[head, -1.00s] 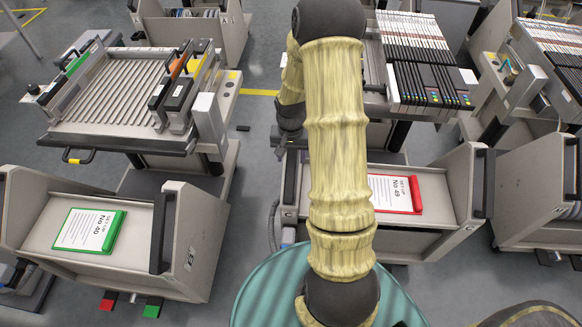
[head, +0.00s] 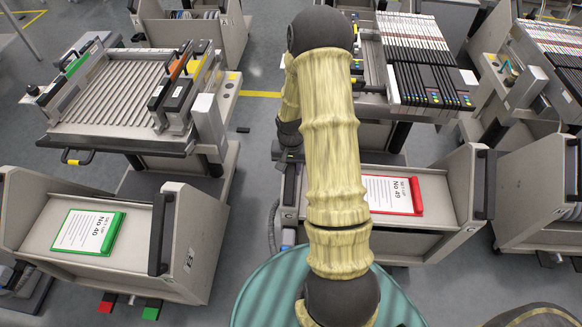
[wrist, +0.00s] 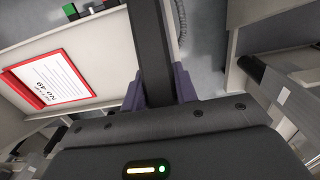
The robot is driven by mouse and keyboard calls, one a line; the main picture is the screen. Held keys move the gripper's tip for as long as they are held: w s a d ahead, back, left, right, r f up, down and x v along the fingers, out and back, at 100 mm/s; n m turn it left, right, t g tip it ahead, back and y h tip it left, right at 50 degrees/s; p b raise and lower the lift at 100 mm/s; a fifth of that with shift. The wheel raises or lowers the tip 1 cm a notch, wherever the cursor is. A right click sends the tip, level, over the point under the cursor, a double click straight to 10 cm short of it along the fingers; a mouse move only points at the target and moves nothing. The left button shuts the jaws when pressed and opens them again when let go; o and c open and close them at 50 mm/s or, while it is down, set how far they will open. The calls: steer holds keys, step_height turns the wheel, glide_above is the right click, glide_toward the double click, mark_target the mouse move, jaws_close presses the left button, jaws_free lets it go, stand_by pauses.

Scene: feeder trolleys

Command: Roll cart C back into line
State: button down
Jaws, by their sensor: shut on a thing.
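The cart with the red-framed No 49 card (head: 392,194) stands in the middle right. My gripper (head: 289,153) is at that handle, small and partly hidden in the head view. In the wrist view, the purple fingers of my gripper (wrist: 160,88) are shut on the dark handle bar (wrist: 150,45), one on each side. The red-framed card (wrist: 55,82) lies to the left there. My arm covers part of the cart in the head view.
A grey cart with a green-framed No 40 card (head: 88,232) stands at the left, with a floor gap between. Another cart (head: 535,200) stands close at the right. Feeder machines (head: 130,100) stand behind. A green-blue drum-like surface (head: 262,290) is at the bottom.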

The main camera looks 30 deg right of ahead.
steer(key=shift+w+d+r+p, duration=0.2)
steer(key=shift+w+d+p, duration=0.15)
steer(key=shift+w, duration=0.15)
steer(key=shift+w+d+f, duration=0.1)
steer(key=shift+w+d, duration=0.25)
steer(key=shift+w, duration=0.05)
steer(key=c, duration=1.1)
jaws_free()
steer(key=shift+s+a, duration=0.1)
steer(key=shift+a, duration=0.05)
step_height(320, 180, up, 17)
steer(key=shift+s+r+p, duration=0.1)
steer(key=shift+r+p, duration=0.05)
steer(key=shift+p, duration=0.7)
steer(key=shift+a, duration=0.1)
